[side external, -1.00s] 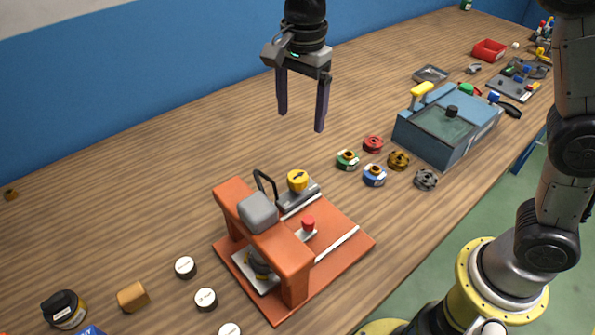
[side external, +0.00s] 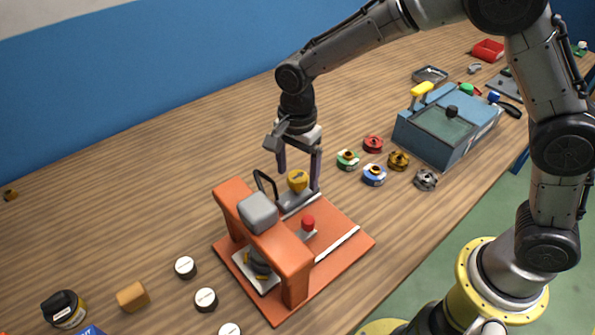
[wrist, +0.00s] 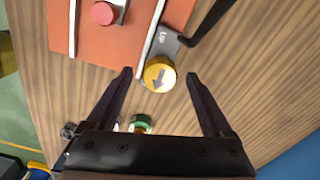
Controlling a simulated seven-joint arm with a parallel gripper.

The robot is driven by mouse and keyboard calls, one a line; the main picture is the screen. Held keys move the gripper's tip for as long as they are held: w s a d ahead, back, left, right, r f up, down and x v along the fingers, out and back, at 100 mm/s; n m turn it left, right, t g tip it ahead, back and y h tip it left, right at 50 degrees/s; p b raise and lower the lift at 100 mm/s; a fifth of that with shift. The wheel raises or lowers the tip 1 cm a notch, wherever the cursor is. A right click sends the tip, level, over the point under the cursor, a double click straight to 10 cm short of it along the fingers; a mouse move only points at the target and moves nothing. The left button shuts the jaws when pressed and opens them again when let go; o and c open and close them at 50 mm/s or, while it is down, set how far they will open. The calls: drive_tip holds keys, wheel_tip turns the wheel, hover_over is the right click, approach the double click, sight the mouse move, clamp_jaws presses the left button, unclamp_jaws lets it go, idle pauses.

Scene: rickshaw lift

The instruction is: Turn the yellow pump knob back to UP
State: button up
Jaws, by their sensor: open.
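The yellow pump knob (side external: 298,180) sits on a grey plate at the back of the orange press (side external: 338,222). In the wrist view the knob (wrist: 159,74) carries a dark arrow pointing down the picture, away from the word UP on the grey plate (wrist: 163,42). My gripper (side external: 298,187) is lowered over the knob, with one finger on each side of it. In the wrist view my gripper (wrist: 158,74) is open, and a gap shows between each fingertip and the knob.
A black lever handle (side external: 265,184) stands close beside the knob. A red button (side external: 308,223) is on the press base. Several colored spools, including a green one (side external: 347,160), stand to the right, before a blue box (side external: 447,130).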

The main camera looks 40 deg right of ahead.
drive_tip(key=shift+f, duration=0.3)
clamp_jaws()
idle(0.3)
